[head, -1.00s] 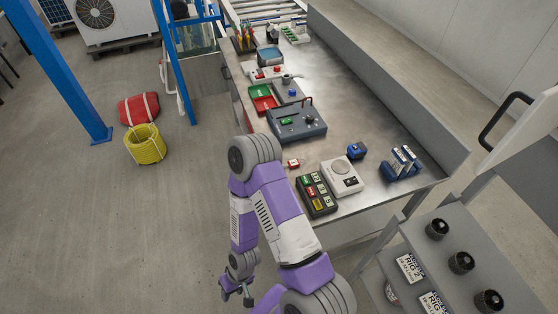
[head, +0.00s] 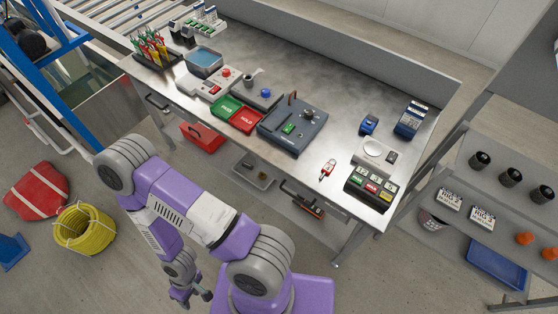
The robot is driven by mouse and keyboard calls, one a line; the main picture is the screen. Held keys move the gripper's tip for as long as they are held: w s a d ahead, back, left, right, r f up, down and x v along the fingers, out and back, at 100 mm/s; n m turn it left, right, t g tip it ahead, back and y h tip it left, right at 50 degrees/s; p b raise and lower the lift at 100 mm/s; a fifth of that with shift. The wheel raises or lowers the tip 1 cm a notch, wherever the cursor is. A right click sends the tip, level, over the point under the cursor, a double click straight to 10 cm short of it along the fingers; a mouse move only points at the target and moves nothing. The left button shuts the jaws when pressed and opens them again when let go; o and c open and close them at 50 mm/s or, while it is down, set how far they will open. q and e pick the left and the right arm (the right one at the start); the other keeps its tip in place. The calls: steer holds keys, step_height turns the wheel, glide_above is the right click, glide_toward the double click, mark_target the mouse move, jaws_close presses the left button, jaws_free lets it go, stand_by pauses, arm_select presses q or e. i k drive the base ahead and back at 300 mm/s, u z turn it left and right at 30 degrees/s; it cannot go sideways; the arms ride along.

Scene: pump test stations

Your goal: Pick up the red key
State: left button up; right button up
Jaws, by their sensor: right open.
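A small red item, apparently the red key (head: 328,168), lies on the steel workbench (head: 350,110) near its front edge. It sits between the dark blue-grey test fixture and the black box with coloured labels, apart from both. It is too small to make out its shape well. My right gripper (head: 191,298) hangs low in front of the bench at the lower left, far from the key and empty. Its jaws are open. My left gripper is out of view.
The test fixture (head: 292,126) and green and red trays (head: 236,113) stand left of the key; the labelled box (head: 371,187) and white scale (head: 374,150) stand right. Yellow hose (head: 85,229) lies on the floor.

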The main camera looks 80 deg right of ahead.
mark_target(329, 167)
steer(key=i, duration=0.3)
steer(key=z, duration=2.8)
